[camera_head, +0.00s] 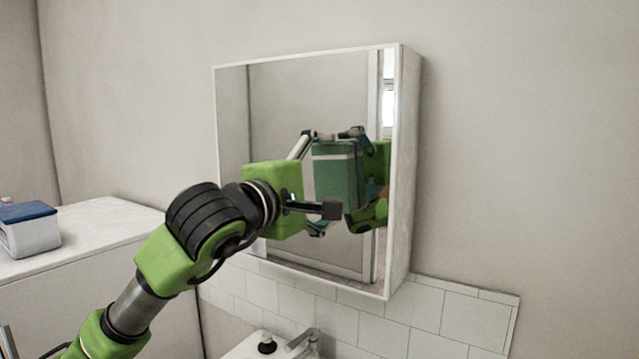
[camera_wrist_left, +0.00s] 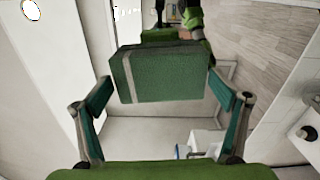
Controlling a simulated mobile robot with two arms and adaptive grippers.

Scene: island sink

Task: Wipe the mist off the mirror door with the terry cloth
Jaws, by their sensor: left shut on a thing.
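The mirror door (camera_head: 285,95) is the front of a white wall cabinet and is shut. My left gripper (camera_head: 325,200) is in front of its lower middle, shut on the green terry cloth (camera_head: 335,170), a thick block with a pale stripe. In the left wrist view the cloth (camera_wrist_left: 165,75) sits between the fingers of my left gripper (camera_wrist_left: 162,92). I cannot tell whether the cloth touches the glass. The glass shows reflections of my arm and the room; I cannot make out mist on it. My right gripper is not in view.
Below the cabinet are white tiles (camera_head: 385,332), a tap (camera_head: 303,342) and a dark-topped dispenser (camera_head: 267,345). A box with a blue lid (camera_head: 30,230) stands on the white counter (camera_head: 110,225) at the left. The wall right of the cabinet is bare.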

